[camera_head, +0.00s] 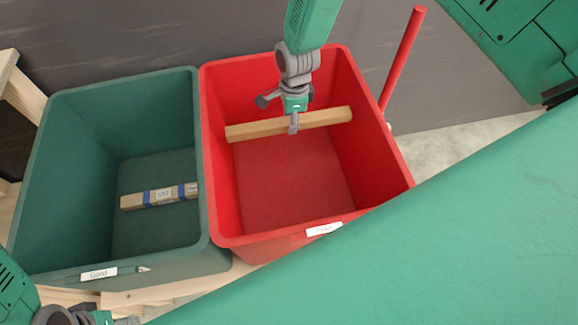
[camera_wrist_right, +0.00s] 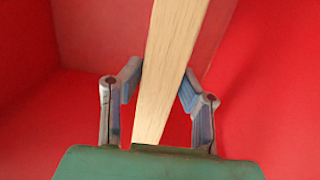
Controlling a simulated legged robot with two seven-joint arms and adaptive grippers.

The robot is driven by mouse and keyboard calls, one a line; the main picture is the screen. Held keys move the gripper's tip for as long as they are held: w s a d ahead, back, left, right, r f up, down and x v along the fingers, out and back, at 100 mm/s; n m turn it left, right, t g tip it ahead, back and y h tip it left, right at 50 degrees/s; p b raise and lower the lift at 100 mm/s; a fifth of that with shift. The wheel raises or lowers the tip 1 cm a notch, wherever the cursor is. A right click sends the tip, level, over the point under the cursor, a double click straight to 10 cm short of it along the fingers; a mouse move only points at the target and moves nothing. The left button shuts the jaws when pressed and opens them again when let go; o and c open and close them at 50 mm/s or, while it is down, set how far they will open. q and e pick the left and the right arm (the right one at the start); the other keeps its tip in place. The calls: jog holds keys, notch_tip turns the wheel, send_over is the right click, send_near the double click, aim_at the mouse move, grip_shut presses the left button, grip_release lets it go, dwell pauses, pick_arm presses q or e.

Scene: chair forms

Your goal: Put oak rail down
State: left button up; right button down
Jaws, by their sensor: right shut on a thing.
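The oak rail (camera_head: 262,128) is a long pale wooden bar inside the red bin (camera_head: 228,241), running across it from left to right. My right gripper (camera_head: 293,118) reaches in from above and is shut on the rail near its middle. In the right wrist view the rail (camera_wrist_right: 172,50) runs between the two fingers of the gripper (camera_wrist_right: 162,80). I cannot tell whether the rail touches the bin's wall or floor. My left gripper (camera_head: 120,320) shows only in part at the bottom left corner, away from the rail.
A green bin (camera_head: 123,79) labelled "Good" stands left of the red one; a wooden bar (camera_head: 150,198) with blue bands lies on its floor. A red pole (camera_head: 402,55) rises behind the red bin's right side. A large green surface (camera_head: 450,240) fills the lower right.

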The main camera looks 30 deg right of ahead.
jog(key=b, duration=1.3)
send_over(290, 171)
notch_tip(290, 171, down, 15)
notch_tip(290, 171, down, 11)
jog(key=b, duration=0.4)
jog(key=shift+r, duration=0.15)
jog(key=shift+b, duration=0.3)
jog(key=c, duration=1.2)
grip_release()
jog(key=shift+o, duration=0.2)
notch_tip(290, 171, up, 12)
jog(key=p, duration=0.5)
jog(key=shift+d, duration=0.35)
